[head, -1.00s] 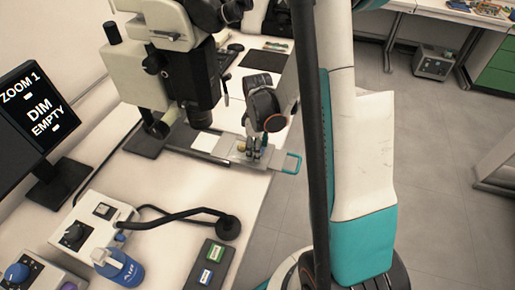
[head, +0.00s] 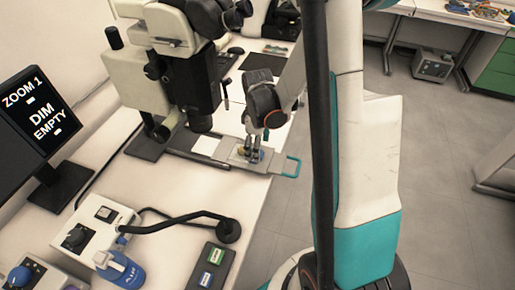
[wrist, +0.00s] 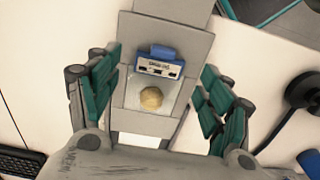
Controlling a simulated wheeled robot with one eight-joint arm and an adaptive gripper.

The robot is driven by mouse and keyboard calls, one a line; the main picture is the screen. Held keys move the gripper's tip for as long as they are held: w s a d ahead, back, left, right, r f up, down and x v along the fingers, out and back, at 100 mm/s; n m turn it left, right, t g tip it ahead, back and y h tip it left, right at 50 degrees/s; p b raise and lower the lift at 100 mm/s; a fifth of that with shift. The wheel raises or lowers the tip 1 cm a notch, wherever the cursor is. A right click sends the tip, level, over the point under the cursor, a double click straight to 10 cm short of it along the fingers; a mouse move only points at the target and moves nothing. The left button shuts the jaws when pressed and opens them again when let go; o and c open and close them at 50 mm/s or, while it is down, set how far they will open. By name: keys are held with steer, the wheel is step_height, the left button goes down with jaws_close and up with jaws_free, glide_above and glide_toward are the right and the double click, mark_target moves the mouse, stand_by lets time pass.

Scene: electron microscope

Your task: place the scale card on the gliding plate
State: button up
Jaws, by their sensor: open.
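My gripper (head: 253,156) is over this plate. In the wrist view my gripper (wrist: 160,95) is open, with a finger pair at each side of the plate (wrist: 168,35). Between the fingers, apart from both, a small blue-and-white card (wrist: 160,65) with dark marks is on the plate, probably the scale card. A yellowish round piece (wrist: 151,98) lies beside it on a pale pane. In the head view the fingers largely hide the card.
The microscope (head: 203,85) stands close left of my gripper. A dark tray (head: 222,268) holds a green card (head: 215,255) and a blue card (head: 206,279). The monitor (head: 40,110) reads ZOOM 1, DIM, EMPTY.

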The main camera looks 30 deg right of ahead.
step_height(320, 180, up, 9)
steer(key=p, duration=0.2)
steer(key=shift+r+p, duration=0.2)
steer(key=shift+p, duration=0.2)
